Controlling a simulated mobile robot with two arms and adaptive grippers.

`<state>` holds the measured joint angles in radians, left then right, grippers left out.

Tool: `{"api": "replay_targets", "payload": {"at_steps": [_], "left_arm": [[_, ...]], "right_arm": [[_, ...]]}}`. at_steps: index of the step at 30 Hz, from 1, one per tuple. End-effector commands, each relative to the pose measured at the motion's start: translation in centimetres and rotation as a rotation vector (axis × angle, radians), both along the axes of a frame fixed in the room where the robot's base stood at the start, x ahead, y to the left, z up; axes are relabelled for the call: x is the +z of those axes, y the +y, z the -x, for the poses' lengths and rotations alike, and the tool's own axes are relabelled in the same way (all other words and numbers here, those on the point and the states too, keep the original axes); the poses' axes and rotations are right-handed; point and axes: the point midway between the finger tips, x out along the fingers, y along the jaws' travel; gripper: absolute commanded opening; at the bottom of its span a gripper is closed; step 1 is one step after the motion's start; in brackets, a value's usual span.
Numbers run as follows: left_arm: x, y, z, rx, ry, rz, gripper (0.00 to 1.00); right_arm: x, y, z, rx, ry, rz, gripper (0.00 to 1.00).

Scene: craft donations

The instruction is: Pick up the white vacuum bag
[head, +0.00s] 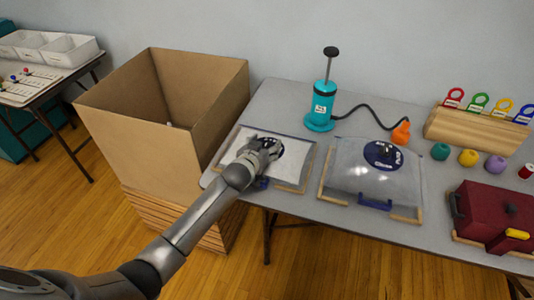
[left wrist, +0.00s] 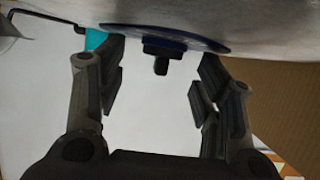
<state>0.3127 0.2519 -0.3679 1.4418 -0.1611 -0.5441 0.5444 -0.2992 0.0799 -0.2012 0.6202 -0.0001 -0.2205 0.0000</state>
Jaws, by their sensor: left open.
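The white vacuum bag (head: 297,163) lies flat on the left part of the table, between wooden strips. My left gripper (head: 268,146) is over its middle and hides part of it. In the left wrist view the bag's pale surface (left wrist: 260,22) fills the top, with a dark blue round valve (left wrist: 205,43) and a small black knob (left wrist: 160,66). The fingers of my left gripper (left wrist: 162,75) are open on either side of the knob, with gaps to it. My right gripper is not in view.
A second, greyer bag (head: 345,180) lies to the right. A teal pump (head: 322,105) with a black hose stands behind. A tall cardboard box (head: 140,135) is close on the left. A dark red case (head: 490,215) and yarn balls (head: 468,158) are at the right.

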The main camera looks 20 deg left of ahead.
Motion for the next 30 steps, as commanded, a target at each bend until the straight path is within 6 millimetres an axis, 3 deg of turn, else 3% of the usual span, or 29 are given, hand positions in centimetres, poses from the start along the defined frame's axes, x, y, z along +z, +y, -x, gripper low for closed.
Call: {"api": "replay_targets", "payload": {"at_steps": [9,23,30], "left_arm": [[-0.11,-0.03,-0.31,0.0,0.0,0.0,0.61],[-0.14,-0.02,-0.28,0.0,0.001,0.0,0.02],[-0.03,-0.03,-0.31,-0.001,-0.002,0.0,0.0]], "right_arm": [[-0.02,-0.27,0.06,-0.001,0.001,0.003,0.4],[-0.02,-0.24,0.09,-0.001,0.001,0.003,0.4],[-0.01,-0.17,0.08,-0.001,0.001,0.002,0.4]]}}
